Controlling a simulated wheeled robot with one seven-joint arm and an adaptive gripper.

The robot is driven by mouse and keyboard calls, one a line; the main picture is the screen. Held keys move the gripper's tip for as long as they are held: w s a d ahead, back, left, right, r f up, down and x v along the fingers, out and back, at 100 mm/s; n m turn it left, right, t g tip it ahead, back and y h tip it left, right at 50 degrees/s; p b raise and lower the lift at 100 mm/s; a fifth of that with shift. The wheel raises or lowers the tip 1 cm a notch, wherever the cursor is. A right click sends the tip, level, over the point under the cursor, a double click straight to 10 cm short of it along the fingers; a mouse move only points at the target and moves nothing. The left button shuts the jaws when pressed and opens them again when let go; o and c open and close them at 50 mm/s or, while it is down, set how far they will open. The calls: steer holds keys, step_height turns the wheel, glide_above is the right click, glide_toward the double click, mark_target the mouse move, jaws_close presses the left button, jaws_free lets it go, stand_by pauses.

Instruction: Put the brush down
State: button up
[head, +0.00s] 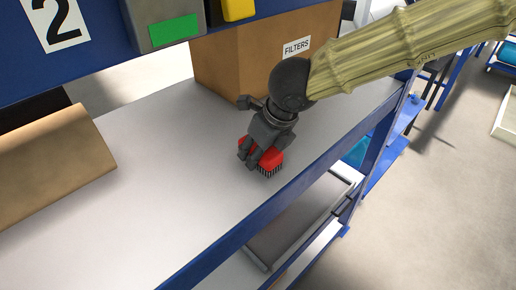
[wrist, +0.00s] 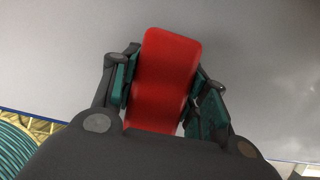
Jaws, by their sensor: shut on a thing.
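The brush has a red body with dark bristles pointing down. In the head view the brush (head: 271,160) is at or just above the light grey shelf top (head: 190,190); I cannot tell whether the bristles touch it. My gripper (head: 258,153) is above the brush and shut on its red body. In the wrist view the red brush back (wrist: 165,75) lies between the two green-padded fingers of my gripper (wrist: 168,90). The bristles are hidden in the wrist view.
A cardboard box labelled FILTERS (head: 235,65) stands behind my gripper. A brown cardboard piece (head: 55,160) lies at the left. A blue rail (head: 290,195) runs along the shelf's front edge. The shelf top left of the brush is clear. A lower shelf (head: 300,225) shows beneath.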

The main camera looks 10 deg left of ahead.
steer(key=shift+f, duration=0.6)
steer(key=o, duration=1.3)
steer(key=shift+c, duration=0.2)
steer(key=shift+r+b, duration=0.2)
steer(key=shift+b, duration=0.35)
steer(key=shift+b+v, duration=0.95)
steer(key=shift+v, duration=3)
steer(key=shift+a, duration=0.15)
steer(key=shift+s+a, duration=0.1)
steer(key=shift+s, duration=0.05)
